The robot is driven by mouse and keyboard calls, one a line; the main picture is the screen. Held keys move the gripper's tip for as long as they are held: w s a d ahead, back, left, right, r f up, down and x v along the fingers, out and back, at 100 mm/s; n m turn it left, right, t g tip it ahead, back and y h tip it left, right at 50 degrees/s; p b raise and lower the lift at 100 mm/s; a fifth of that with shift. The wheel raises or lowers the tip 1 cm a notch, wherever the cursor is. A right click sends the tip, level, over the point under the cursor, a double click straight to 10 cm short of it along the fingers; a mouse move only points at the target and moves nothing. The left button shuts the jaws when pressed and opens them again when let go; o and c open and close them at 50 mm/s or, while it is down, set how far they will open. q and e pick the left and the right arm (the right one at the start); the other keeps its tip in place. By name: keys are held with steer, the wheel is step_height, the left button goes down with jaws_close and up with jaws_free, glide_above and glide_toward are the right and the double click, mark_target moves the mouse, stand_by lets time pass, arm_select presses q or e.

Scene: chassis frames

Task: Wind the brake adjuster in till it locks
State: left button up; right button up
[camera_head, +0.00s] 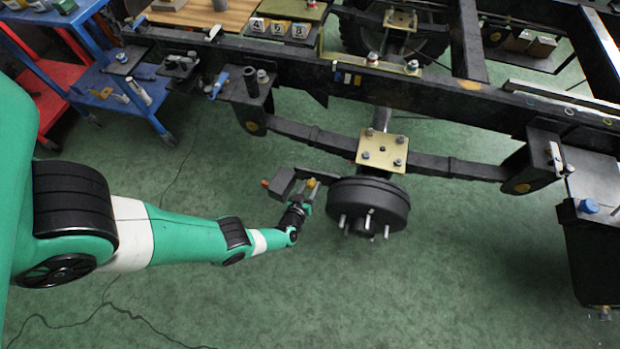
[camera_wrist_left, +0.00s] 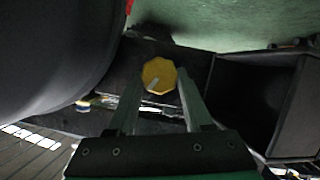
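The brake adjuster shows as a yellow faceted knob (camera_wrist_left: 158,75) with a pale pointer mark in the left wrist view. It also shows, small, in the head view (camera_head: 312,184), beside the black brake drum (camera_head: 368,205). My left gripper (camera_wrist_left: 159,90) is open, with one finger to each side of the knob. Narrow gaps seem to show between the fingers and the knob; contact is hard to judge. In the head view my left gripper (camera_head: 305,192) is at the drum's left side. My right gripper is in neither view.
The chassis rail (camera_head: 390,88) and leaf spring (camera_head: 300,133) run above and behind the drum. A dark box-shaped part (camera_wrist_left: 245,100) is right of the knob in the wrist view. A blue cart (camera_head: 100,80) stands at upper left. The green floor (camera_head: 430,290) in front is clear.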

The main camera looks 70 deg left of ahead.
arm_select(q)
jaws_close()
steer(key=shift+m+g+y, duration=0.3)
steer(key=shift+m, duration=0.2)
steer(key=o, duration=0.8)
jaws_free()
steer(key=shift+o, duration=0.2)
